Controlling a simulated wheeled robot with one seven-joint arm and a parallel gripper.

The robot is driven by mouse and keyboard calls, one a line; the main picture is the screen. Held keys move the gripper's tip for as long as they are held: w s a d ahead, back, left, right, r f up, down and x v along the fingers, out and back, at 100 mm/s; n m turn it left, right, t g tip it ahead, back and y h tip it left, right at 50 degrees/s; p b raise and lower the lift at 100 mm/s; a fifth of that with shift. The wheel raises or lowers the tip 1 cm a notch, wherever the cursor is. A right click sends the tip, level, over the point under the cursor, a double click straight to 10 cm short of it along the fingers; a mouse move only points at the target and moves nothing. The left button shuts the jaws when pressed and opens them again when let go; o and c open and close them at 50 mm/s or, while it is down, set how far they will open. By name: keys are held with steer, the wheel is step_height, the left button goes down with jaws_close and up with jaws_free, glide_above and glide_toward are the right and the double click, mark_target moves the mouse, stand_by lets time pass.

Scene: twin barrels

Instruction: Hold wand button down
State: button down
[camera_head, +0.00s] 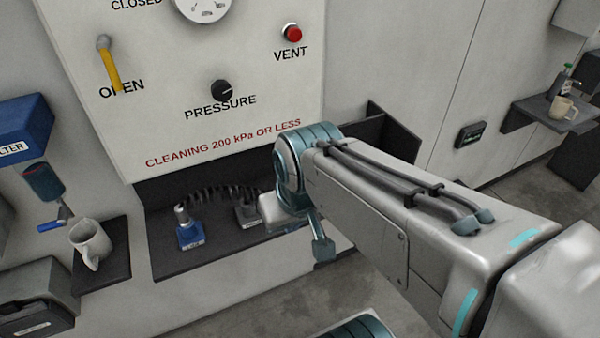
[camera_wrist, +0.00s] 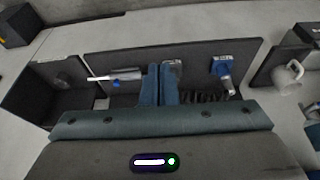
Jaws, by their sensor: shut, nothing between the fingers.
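The wand (camera_wrist: 124,74) lies on the dark shelf (camera_wrist: 205,52) in the wrist view. It has a grey body and a thin pale tip pointing left. A small blue spot, which looks like its button (camera_wrist: 116,84), shows on its near side. My gripper (camera_wrist: 158,68) is shut and empty. Its fingertips show just right of the wand's body, over the shelf; I cannot tell whether they touch anything. In the head view my arm hides the wand and most of the gripper.
A blue block (camera_head: 190,236) with a metal fitting and black coiled hose (camera_head: 218,194) stands on the shelf, beside a grey block (camera_head: 248,212). A mug (camera_head: 90,242) stands on a small ledge at left. A dark open bin (camera_wrist: 60,85) adjoins the shelf.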

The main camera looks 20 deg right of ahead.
steer(key=w+d+f+m+t+y, duration=0.1)
steer(key=w+m+y, duration=0.1)
steer(key=w+m, duration=0.5)
steer(key=w+d+f+m+t+y, duration=0.1)
steer(key=w+d+m+y, duration=0.1)
steer(key=w+m, duration=0.45)
steer(key=w+d+f+m+t+h, duration=0.1)
steer(key=w+d+f+m, duration=0.2)
steer(key=w+d+m, duration=0.2)
steer(key=w+d+f+m+t+h, duration=0.1)
steer(key=w+d+f+m+t, duration=0.1)
steer(key=w+d+m, duration=0.4)
steer(key=d, duration=0.2)
steer(key=shift+d+f, duration=0.3)
steer(key=shift+f, duration=0.1)
step_height(320, 180, down, 7)
steer(key=b, duration=0.6)
steer(key=shift+f, duration=0.2)
steer(key=shift+f+b, duration=0.7)
steer(key=shift+b, duration=0.15)
steer(key=shift+f, duration=0.1)
steer(key=shift+f+b, duration=0.35)
steer(key=shift+b, duration=0.25)
